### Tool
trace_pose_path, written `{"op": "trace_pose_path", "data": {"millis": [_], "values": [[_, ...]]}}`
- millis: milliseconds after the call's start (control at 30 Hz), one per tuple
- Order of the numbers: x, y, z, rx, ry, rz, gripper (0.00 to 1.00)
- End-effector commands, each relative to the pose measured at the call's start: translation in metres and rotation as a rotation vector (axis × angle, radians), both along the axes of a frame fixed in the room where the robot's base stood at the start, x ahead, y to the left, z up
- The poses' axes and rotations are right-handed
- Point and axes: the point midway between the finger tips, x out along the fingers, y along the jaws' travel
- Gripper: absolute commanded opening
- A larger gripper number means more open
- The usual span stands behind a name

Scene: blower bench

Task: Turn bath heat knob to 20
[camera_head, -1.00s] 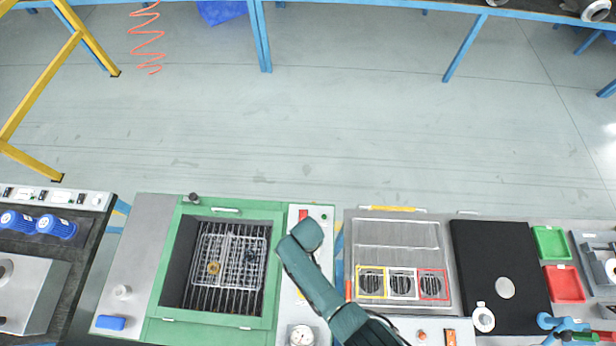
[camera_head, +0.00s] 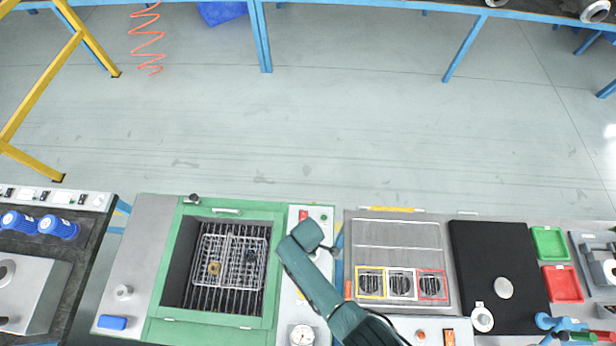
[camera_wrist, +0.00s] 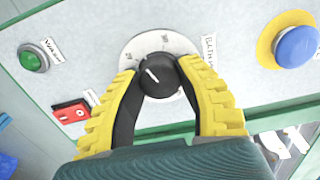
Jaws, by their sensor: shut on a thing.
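The black bath heat knob (camera_wrist: 160,77) has a white pointer line and sits on a light round dial (camera_wrist: 150,42) with printed marks too blurred to read surely. The pointer slants toward the upper left in the wrist view. My gripper (camera_wrist: 162,84) has yellow ribbed fingers, one on each side of the knob, shut on it. In the head view my arm (camera_head: 312,265) covers the knob and the gripper, beside the green-framed bath (camera_head: 225,270).
On the panel, a green button (camera_wrist: 33,58) and a red rocker switch (camera_wrist: 70,114) lie left of the knob. A blue button on a yellow base (camera_wrist: 296,46) lies to the right. A wire basket (camera_head: 230,262) sits in the bath.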

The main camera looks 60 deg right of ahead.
Motion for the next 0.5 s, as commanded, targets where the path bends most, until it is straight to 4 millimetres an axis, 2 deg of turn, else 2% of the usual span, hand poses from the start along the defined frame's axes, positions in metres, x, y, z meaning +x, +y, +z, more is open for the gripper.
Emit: {"op": "trace_pose_path", "data": {"millis": [200, 500], "values": [[-0.0012, 0.0006, -0.0015, 0.002, 0.001, 0.18, 0.01], [-0.0013, 0.0007, -0.0017, 0.002, 0.001, 0.348, 0.01]]}}
